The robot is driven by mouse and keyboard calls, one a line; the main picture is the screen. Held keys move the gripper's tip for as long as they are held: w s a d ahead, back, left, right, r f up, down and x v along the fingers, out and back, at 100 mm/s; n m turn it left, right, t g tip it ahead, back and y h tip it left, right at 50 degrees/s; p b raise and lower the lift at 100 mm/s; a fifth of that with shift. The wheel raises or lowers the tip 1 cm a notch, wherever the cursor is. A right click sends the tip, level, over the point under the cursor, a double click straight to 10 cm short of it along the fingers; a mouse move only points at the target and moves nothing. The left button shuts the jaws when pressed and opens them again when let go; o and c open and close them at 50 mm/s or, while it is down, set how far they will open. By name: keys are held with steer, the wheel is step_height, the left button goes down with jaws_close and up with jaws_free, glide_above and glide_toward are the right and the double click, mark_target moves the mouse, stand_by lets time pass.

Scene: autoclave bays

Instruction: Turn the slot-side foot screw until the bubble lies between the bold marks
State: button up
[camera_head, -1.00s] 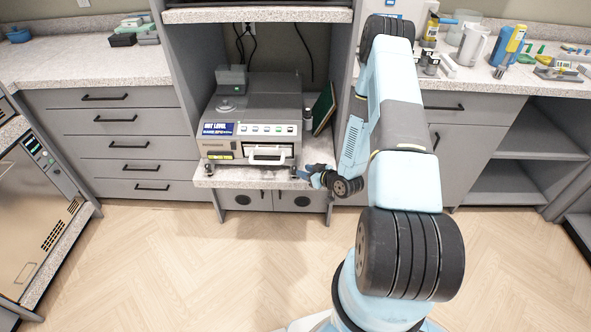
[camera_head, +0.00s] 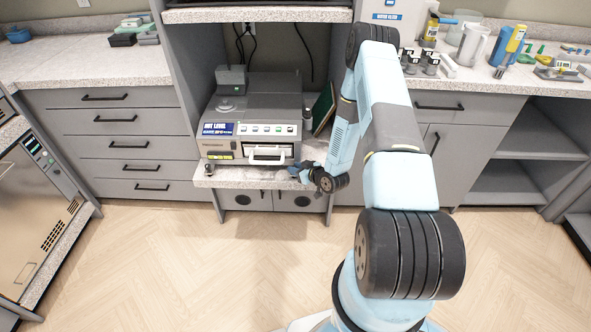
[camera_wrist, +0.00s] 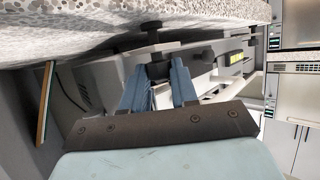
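The grey benchtop machine (camera_head: 262,92) stands in the bay with a blue "NOT LEVEL" label (camera_head: 217,129) on its front. A round level (camera_head: 229,104) sits on its top; its bubble is too small to make out. One dark front foot (camera_head: 210,168) shows at the left corner. My gripper (camera_head: 300,172) is low at the right front corner, largely covering the foot there. In the wrist view, which looks upside down, a dark foot screw (camera_wrist: 152,30) meets the counter just beyond my gripper (camera_wrist: 158,65). Its two blue fingers are apart; contact with the screw is unclear.
The speckled bay shelf (camera_head: 235,177) is close beside my fingers, and the machine's white front handle (camera_head: 267,156) is left of them. A green board (camera_head: 323,108) leans at the bay's right wall. Bottles and tools stand on the right counter (camera_head: 480,77).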

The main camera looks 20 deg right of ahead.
steer(key=shift+c, duration=1.4)
steer(key=shift+a, duration=0.2)
jaws_close()
steer(key=shift+d, duration=0.25)
steer(key=shift+n+y, duration=0.3)
steer(key=shift+y, duration=0.1)
steer(key=n+g+y, duration=0.2)
steer(key=shift+w+d+n, duration=0.2)
steer(key=shift+d+n, duration=0.05)
steer(key=shift+n, duration=0.05)
steer(key=n+g+y, duration=0.3)
steer(key=shift+w+d+n+g, duration=0.15)
steer(key=shift+n+g, duration=0.15)
steer(key=shift+w+d+n+g+y, duration=0.1)
steer(key=shift+n+g+y, duration=0.25)
steer(key=shift+n+g, duration=0.75)
steer(key=shift+w+n+g+y, duration=0.1)
steer(key=shift+n+g+y, duration=0.25)
steer(key=shift+n+g, duration=0.75)
